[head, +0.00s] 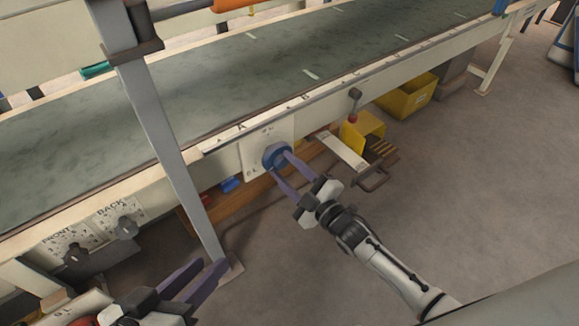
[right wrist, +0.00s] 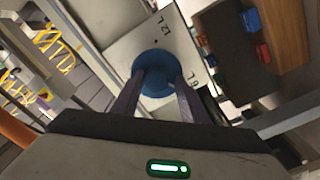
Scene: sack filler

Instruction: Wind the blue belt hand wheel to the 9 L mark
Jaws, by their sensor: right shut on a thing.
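The blue belt hand wheel (head: 272,153) sits on a pale dial plate (head: 250,150) on the side of the conveyor frame. My right gripper (head: 281,165) is shut on the wheel, with its two purple fingers on either side of the rim. In the right wrist view the blue wheel (right wrist: 155,69) shows between the fingers. The plate there carries a 12 L label at the top and another litre label at the right, partly hidden by a finger. I cannot tell where the wheel points. My left gripper (head: 209,268) is open and empty at the lower left, away from the wheel.
A grey post (head: 168,140) stands left of the wheel. FRONT (head: 73,254) and BACK (head: 127,228) knobs are on the frame at the left. A red-ended lever (head: 353,108), a metal pedal (head: 370,181) and a yellow bin (head: 408,98) are to the right.

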